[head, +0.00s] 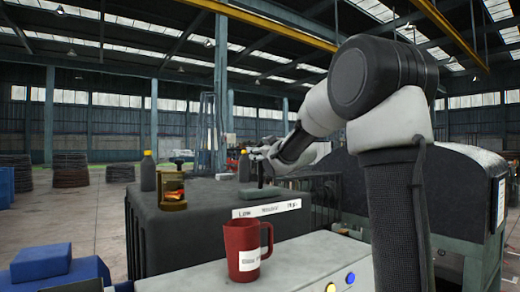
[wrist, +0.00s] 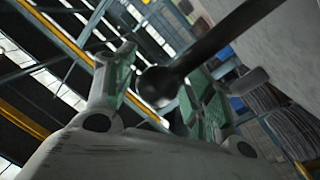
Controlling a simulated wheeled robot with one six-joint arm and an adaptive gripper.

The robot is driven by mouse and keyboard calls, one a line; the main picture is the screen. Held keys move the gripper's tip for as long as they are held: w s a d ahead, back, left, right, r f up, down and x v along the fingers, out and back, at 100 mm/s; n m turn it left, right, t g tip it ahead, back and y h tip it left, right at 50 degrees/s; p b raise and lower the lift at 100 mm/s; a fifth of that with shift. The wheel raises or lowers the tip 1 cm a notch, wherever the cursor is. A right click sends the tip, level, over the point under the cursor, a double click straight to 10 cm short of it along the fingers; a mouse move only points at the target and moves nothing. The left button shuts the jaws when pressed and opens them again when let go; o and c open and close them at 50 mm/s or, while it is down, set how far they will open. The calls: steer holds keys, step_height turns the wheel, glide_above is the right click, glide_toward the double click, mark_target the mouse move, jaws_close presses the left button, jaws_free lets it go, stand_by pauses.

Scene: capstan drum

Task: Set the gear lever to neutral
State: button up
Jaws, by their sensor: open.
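The gear lever is a dark rod with a round black knob (wrist: 158,87) in the wrist view, running from the upper right to the picture's middle. My gripper (wrist: 172,72) is open, and its two grey fingers with greenish pads lie on either side of the knob in the picture. I cannot tell whether they touch it. In the head view my gripper (head: 253,152) is small, over the dark gear housing (head: 180,235). A white label plate (head: 266,209) on the housing's front edge starts with LOW; the rest is hard to read. The lever's setting is unclear.
A red mug (head: 246,250) stands on the pale surface in front of the housing. Blue boxes (head: 42,263) lie at lower left. A large dark drum (head: 440,185) is at right.

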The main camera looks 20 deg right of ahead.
steer(key=shift+r, duration=0.15)
steer(key=shift+s, duration=0.2)
steer(key=s, duration=1.1)
steer(key=shift+s+d+f, duration=0.3)
steer(key=shift+d, duration=0.1)
steer(key=s+a+f+m+g, duration=0.2)
steer(key=s+f+g, duration=0.5)
steer(key=s+f, duration=0.5)
steer(key=s+a+f+m+g+h, duration=0.1)
steer(key=s+f+m+g, duration=0.3)
steer(key=s+f, duration=0.9)
steer(key=s+g, duration=0.3)
steer(key=s, duration=0.5)
steer(key=shift+a+f+m, duration=0.25)
steer(key=shift+a+m, duration=0.05)
steer(key=shift+a, duration=0.05)
stand_by(0.3)
